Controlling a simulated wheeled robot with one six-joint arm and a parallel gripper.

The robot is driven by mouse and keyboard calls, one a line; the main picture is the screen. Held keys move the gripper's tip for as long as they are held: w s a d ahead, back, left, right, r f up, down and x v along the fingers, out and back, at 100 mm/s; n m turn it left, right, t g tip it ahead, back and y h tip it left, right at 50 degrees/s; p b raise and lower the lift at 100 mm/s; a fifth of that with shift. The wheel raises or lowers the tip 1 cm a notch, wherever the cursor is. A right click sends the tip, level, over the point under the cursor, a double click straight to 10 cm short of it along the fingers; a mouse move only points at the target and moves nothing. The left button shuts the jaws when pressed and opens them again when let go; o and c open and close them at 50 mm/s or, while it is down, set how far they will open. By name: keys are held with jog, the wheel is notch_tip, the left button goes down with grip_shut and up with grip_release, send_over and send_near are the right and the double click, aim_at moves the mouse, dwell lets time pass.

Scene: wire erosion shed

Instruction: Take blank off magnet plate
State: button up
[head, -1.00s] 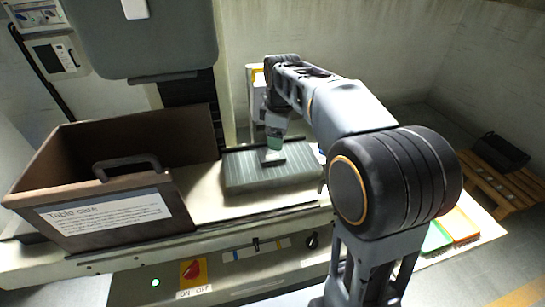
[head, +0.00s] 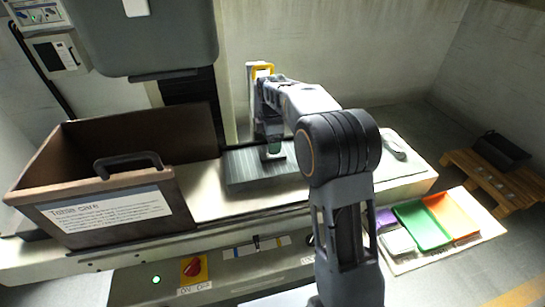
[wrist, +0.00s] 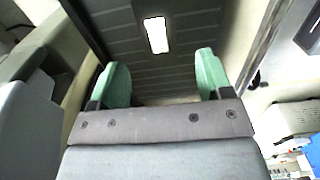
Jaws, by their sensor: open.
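The magnet plate (head: 238,168) is a dark grey ribbed block on the pale machine table in the head view. Its ribbed face (wrist: 185,75) also fills the upper middle of the wrist view. A small bright rectangle, which looks like the blank (wrist: 157,35), lies on that face, beyond the fingertips and roughly midway between them. My gripper (head: 273,150) points down over the plate in the head view. In the wrist view its two green fingers (wrist: 163,78) are apart with nothing between them. In the head view I cannot pick out the blank from the gripper.
A brown open box (head: 75,222) with a label and handle stands left of the plate. A red switch (head: 193,266) is on the machine's front. Green (head: 420,226) and orange (head: 452,215) trays lie at the right. A wooden pallet (head: 500,185) holds a black bin (head: 502,150).

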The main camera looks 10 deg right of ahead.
aim_at(273, 156)
jog(key=shift+f+p, duration=0.35)
jog(key=shift+f, duration=2.45)
jog(key=shift+w+r, duration=0.1)
jog(key=c, duration=1.3)
